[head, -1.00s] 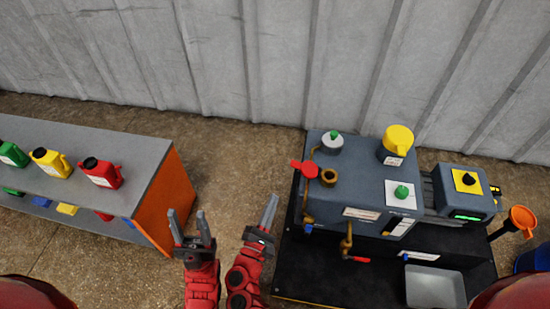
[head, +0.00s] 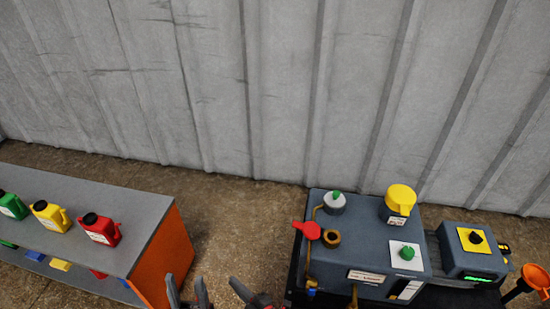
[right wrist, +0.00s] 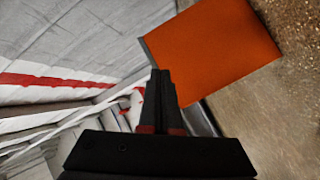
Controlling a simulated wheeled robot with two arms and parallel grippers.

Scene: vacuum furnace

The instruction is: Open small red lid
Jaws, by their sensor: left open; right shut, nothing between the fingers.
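My left gripper (head: 187,287) is open and empty at the bottom edge of the head view, left of the machine. My right gripper (head: 241,290) is shut and empty, left of and below the red lid in the head view. In the right wrist view its closed fingers (right wrist: 160,85) point toward an orange panel. Neither gripper touches the lid.
A grey-topped shelf with an orange end panel (head: 166,258) stands at the left, with green, yellow and red (head: 100,230) jugs. The machine also has a yellow cap (head: 400,199) and a green knob (head: 407,253). An orange funnel (head: 537,279) is at the right. Floor lies between shelf and machine.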

